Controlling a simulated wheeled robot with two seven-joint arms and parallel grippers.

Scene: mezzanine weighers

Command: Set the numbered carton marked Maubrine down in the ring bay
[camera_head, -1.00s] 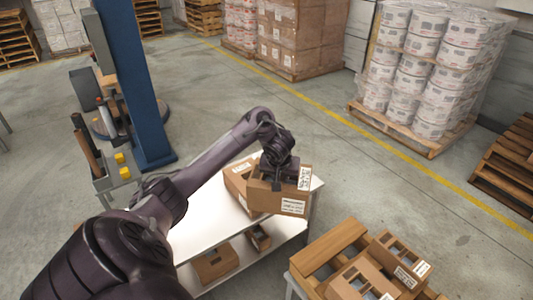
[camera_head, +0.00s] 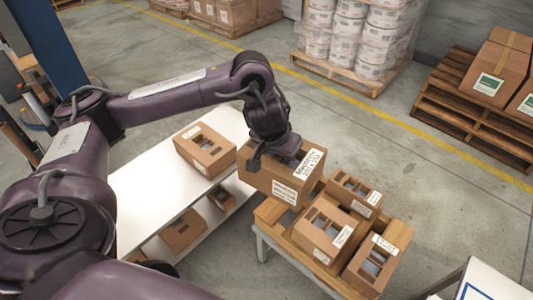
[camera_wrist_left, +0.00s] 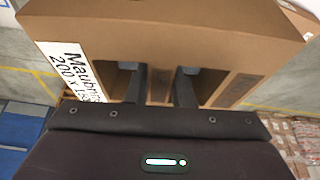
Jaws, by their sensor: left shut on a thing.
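My left gripper (camera_head: 270,158) is shut on a brown carton (camera_head: 270,182) with white labels. In the left wrist view the carton (camera_wrist_left: 200,30) fills the top, and its label reads "Maubr..." with "200 x" below, partly cut off. The two fingers (camera_wrist_left: 160,85) go into slots in the carton. In the head view the carton hangs roughly level over the gap between the white table and the pallet stand. I cannot make out a ring bay. A white surface with a blue line (camera_head: 478,291) shows at the bottom right, mostly cut off. My right gripper is not in view.
Another carton (camera_head: 205,148) stands on the white table (camera_head: 140,185), with smaller cartons on its lower shelf. Several slotted cartons (camera_head: 325,230) crowd the wooden pallet stand (camera_head: 398,233) close to the held carton. Loaded pallets (camera_head: 490,115) stand behind. Grey floor is open at right.

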